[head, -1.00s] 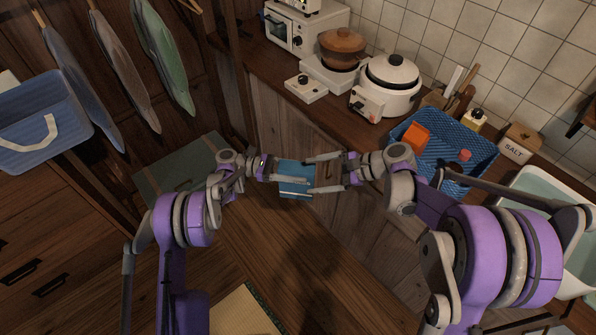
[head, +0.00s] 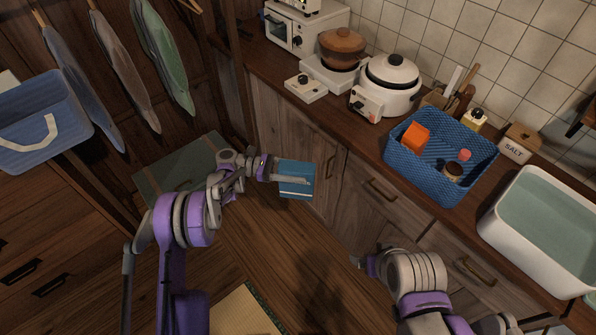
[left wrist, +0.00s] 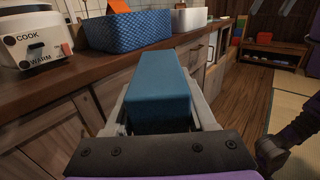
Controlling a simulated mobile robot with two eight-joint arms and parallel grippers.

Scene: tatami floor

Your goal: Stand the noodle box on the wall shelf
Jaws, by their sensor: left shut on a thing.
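A blue box (head: 297,180) with a pale stripe, which I take to be the noodle box, is held in front of the lower cabinets, above the floor. My left gripper (head: 291,181) is shut on it. In the left wrist view the box (left wrist: 160,92) lies between both fingers and points away from the wrist. My right gripper (head: 359,262) is lower right, apart from the box; its fingers are mostly hidden by its wrist. A dark wooden piece (head: 586,117) on the tiled wall at the right edge may be part of the wall shelf; the rest is out of view.
The counter holds a rice cooker (head: 391,85), a brown pot (head: 342,48), a blue basket (head: 428,176) with an orange item and jars, a salt box (head: 518,143) and a white basin (head: 540,235). A blue bin (head: 40,125) is at left. Floor between is open.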

